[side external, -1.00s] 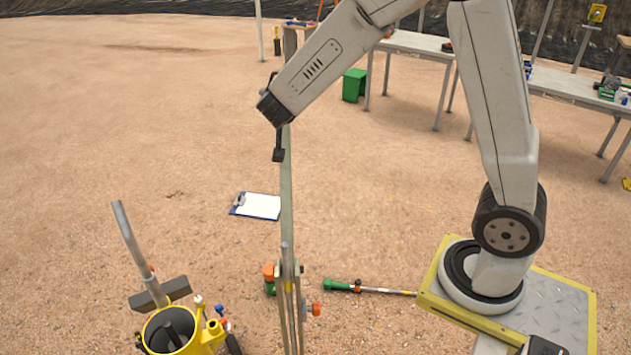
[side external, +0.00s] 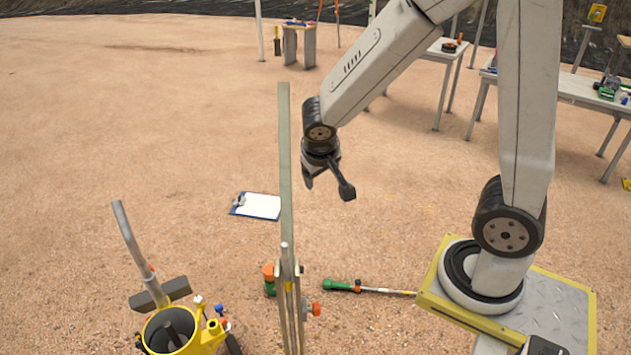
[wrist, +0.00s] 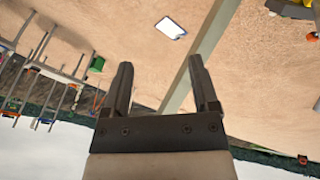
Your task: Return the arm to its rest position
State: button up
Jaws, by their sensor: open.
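My gripper (side external: 329,187) hangs in the air at the end of my arm, just right of the upright pale metal post in the side view. Its two dark fingers are spread apart with nothing between them. It also shows in the wrist view (wrist: 160,85), where both fingers are open and empty. The tall post (side external: 286,170) rises from a stand on the sandy ground. In the wrist view the post (wrist: 205,45) runs slantwise behind the fingers. I cannot tell the exact gap between gripper and post.
A clipboard (side external: 257,206) lies on the sand left of the post. A green-handled tool (side external: 345,287) lies right of the post's foot. Tables (side external: 580,92) stand at back right. Open sand lies at left.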

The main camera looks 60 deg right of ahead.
jog(key=s+a+f+n+y, duration=0.2)
jog(key=s+a+n+y, duration=0.2)
jog(key=s+a, duration=0.1)
jog(key=shift+s+a, duration=0.4)
jog(key=shift+a, duration=0.15)
jog(key=m+h, duration=0.3)
jog(key=m, duration=0.7)
send_near(284, 92)
notch_tip(284, 92, down, 5)
jog(key=shift+w+d+f, duration=0.1)
jog(key=shift+w, duration=0.05)
jog(key=shift+w+d+r, duration=0.3)
jog(key=shift+d+r, duration=0.2)
jog(key=shift+f, duration=0.1)
